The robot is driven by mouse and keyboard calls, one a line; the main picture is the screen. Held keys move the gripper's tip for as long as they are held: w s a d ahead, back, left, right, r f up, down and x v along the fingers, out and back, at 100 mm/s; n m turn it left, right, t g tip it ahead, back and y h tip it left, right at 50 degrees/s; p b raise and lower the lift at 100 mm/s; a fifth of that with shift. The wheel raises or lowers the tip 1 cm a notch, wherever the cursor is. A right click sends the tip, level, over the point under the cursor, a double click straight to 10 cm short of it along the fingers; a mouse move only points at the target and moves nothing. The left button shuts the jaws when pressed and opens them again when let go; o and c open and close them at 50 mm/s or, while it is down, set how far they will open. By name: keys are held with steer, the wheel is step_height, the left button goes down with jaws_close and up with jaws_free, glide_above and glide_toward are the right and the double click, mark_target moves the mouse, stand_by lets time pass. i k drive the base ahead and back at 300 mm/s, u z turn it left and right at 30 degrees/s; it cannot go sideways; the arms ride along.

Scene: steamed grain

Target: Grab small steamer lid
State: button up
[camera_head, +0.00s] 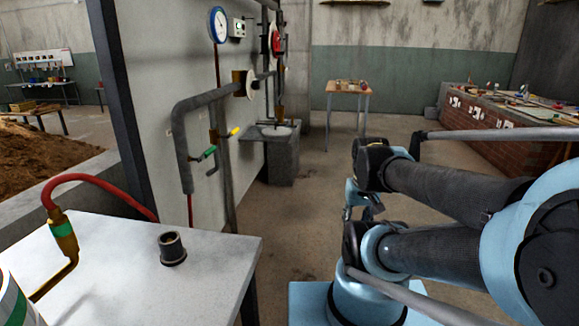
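I cannot pick out a small steamer lid for certain. A small dark flanged cylinder (172,248), hollow-looking at the top, stands upright on the pale grey table (110,270) at the lower left; I cannot tell whether it is the lid or a pipe fitting. My arm is folded at the right. My gripper (364,208) seems to hang below its dark wrist, partly hidden by my own links. It is well to the right of the table and apart from everything there. I cannot see whether its fingers are open or shut.
A red hose with a brass fitting (62,232) stands on the table's left. Pipes, valves and a gauge (218,25) line the wall panel behind. A concrete pedestal (283,160) and a small wooden table (348,88) stand farther back. Open floor lies between.

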mark_target(276, 132)
steer(key=z, duration=0.1)
steer(key=i, duration=3.05)
steer(key=z, duration=0.05)
